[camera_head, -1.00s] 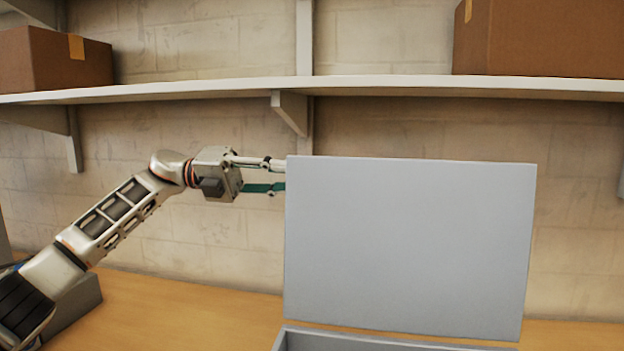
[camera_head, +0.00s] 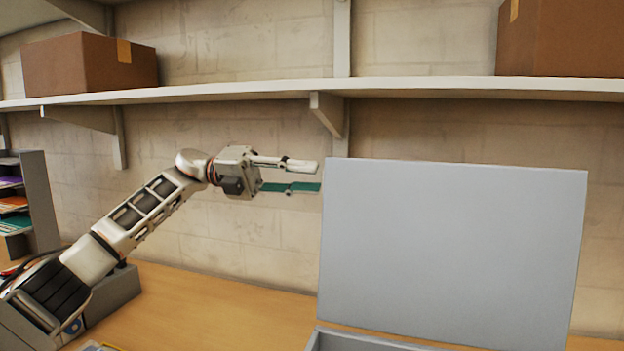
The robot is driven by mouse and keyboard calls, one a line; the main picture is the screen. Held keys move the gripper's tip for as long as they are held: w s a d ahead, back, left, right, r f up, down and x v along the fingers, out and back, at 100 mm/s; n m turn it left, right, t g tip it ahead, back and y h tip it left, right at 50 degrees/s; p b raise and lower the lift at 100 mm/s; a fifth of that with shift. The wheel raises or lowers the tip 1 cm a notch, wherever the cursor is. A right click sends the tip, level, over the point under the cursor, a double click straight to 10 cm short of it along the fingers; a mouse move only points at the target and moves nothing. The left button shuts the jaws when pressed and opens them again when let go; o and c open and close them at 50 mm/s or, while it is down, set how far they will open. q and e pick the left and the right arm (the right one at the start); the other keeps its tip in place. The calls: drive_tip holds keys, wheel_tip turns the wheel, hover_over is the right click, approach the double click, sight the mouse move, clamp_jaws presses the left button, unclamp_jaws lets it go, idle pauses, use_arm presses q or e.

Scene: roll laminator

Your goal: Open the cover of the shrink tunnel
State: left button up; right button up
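The shrink tunnel's cover (camera_head: 452,262) is a large flat grey panel at the right, standing nearly upright. Below it, a grey box edge (camera_head: 365,343) shows at the bottom of the view; the rest of the box is out of frame. My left gripper (camera_head: 305,176) is at the cover's upper left edge, with its light upper finger and green lower finger apart. Nothing shows between the fingers. The fingertips end just left of the panel, and a narrow gap shows. My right gripper is not in view.
A shelf (camera_head: 230,91) runs along the brick wall above the arm, with cardboard boxes at the left (camera_head: 88,64) and right (camera_head: 560,38). A grey organizer (camera_head: 40,205) with coloured papers stands at the far left. The wooden table (camera_head: 215,308) is clear between the arm and the tunnel.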

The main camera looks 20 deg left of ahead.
use_arm(q)
drive_tip(key=a, duration=0.6)
idle(0.6)
idle(0.6)
